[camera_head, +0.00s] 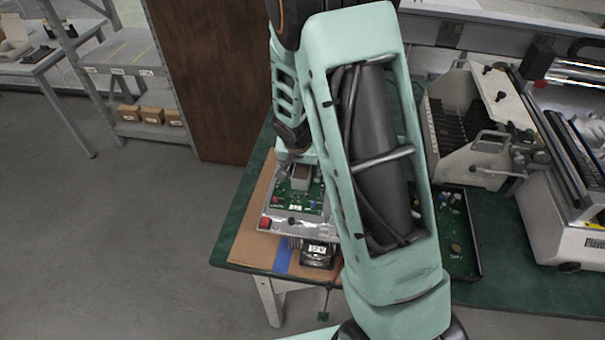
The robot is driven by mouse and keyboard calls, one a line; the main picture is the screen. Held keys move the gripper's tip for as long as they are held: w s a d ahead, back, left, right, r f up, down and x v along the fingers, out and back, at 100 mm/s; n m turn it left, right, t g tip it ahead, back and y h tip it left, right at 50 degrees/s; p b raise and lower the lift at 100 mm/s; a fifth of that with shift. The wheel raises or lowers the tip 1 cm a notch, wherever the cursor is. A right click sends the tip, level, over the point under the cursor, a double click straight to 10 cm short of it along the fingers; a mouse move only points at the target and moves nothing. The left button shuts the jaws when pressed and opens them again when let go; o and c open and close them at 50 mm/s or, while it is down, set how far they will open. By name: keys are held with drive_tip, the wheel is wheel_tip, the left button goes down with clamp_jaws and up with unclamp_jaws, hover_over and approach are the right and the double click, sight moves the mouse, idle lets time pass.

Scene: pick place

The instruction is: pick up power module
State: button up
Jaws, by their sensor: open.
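A green circuit board (289,197) sits on a grey metal base (270,225) with a red part at its front left corner. A grey-beige block (301,178) stands on the board; it may be the power module, but I cannot be sure. My gripper (289,168) is small in view at the board's far left, beside the block, and is open. I cannot tell whether its fingers touch anything. A black device with a small pale display (319,254) stands at the table's front edge. My arm hides the area right of the board.
The green-edged table (232,232) carries a brown mat (250,247) with a blue strip (283,256). A black tray with a circuit board (462,236) and large machines (480,140) fill the right. A brown panel (215,80) and shelves (130,70) stand behind left.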

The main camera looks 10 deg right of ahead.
drive_tip(key=shift+c, duration=0.4)
clamp_jaws()
drive_tip(key=shift+w+r, duration=0.15)
drive_tip(key=shift+r, duration=0.05)
